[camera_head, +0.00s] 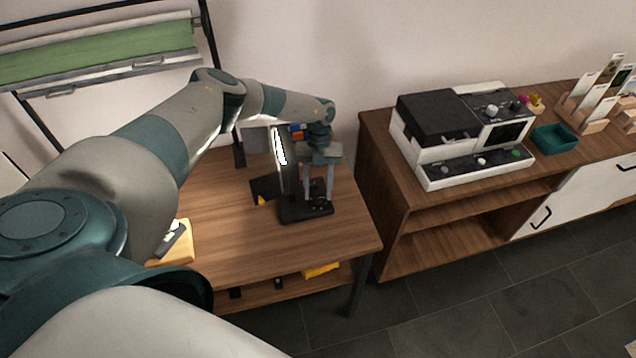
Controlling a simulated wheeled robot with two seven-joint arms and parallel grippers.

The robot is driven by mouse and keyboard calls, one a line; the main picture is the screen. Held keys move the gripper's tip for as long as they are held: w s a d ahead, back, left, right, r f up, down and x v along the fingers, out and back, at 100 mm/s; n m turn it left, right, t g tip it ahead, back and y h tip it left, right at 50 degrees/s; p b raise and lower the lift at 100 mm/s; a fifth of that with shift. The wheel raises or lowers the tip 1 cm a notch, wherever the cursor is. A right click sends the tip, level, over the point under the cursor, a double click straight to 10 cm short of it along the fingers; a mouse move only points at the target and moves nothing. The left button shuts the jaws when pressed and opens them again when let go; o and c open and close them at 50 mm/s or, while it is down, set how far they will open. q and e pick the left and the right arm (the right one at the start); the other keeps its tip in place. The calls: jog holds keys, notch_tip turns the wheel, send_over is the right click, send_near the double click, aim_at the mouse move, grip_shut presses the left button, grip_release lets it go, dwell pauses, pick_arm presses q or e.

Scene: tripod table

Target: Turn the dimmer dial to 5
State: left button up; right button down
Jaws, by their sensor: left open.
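A black lamp-like device with a glowing white strip (280,146) stands on the wooden table, near its right side. Its flat black base (292,213) carries a small dark dial (320,204) with light marks, near the right end. My left gripper (318,196) points down over this end of the base, its two fingers apart on either side of the dial. I cannot tell whether the fingers touch the dial. The dial's setting is too small to read. My right gripper is not in view.
The wooden table (230,235) is bare in front of the base. A yellow block with a grey tool (174,245) lies at its left. A black and white machine (462,135) and a teal tray (554,138) stand on the cabinet at right. A gap separates table and cabinet.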

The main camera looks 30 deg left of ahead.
pick_arm(q)
jog(key=shift+s+f, duration=0.15)
jog(key=shift+f, duration=0.2)
jog(key=shift+d, duration=0.1)
jog(key=c, duration=0.9)
grip_shut()
